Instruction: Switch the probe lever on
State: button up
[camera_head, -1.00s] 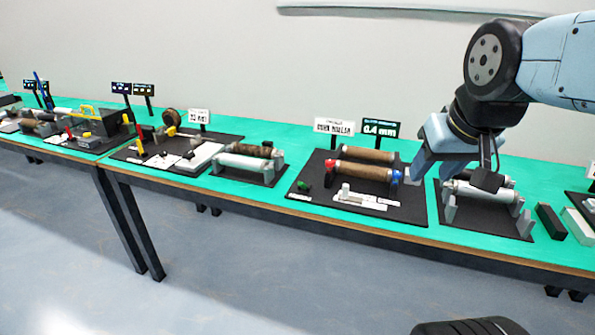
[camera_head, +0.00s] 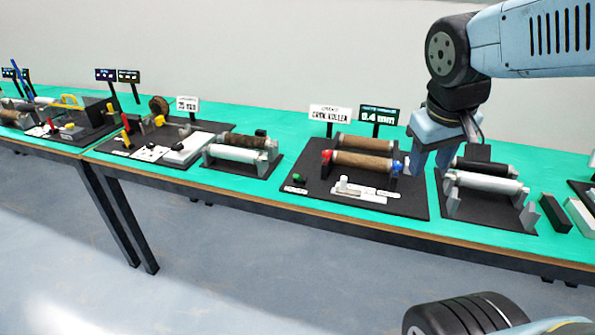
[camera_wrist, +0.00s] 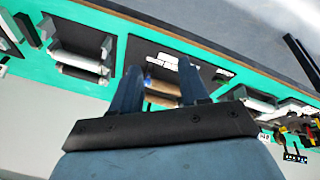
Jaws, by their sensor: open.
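My gripper (camera_head: 430,162) is open above the right side of the roller board. In the wrist view its two fingers (camera_wrist: 162,82) stand apart, with a brown roller (camera_wrist: 160,88) showing between them and nothing held. The board (camera_head: 410,203) carries brown rollers (camera_head: 362,161) with a red and a blue end, under a "0.4 mm" display (camera_head: 379,115). At its front a small white upright piece (camera_head: 343,183) stands on a white labelled strip (camera_head: 366,194); it may be the probe lever, but its label is too small to read. A green knob (camera_head: 298,178) sits to its left.
A stand with pale and dark rollers (camera_head: 484,182) is close on the right. A black block (camera_head: 553,212) lies beyond it. To the left are another roller stand (camera_head: 238,154) and a board with a yellow-red lever (camera_head: 126,124). The floor before the table is clear.

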jog(key=w+f+n+g+h, duration=0.3)
jog(key=w+f+n+h, duration=0.3)
jog(key=w+f, duration=0.1)
jog(key=n+t+y, duration=0.1)
jog(key=n+t, duration=1.6)
jog(key=n, duration=0.7)
send_near(298, 178)
jog(key=x, duration=0.9)
jog(key=a+f+x, duration=0.1)
jog(key=x, duration=0.3)
jog(key=shift+w+d, duration=0.15)
jog(key=shift+w, duration=0.3)
jog(key=shift+c, duration=0.4)
grip_shut()
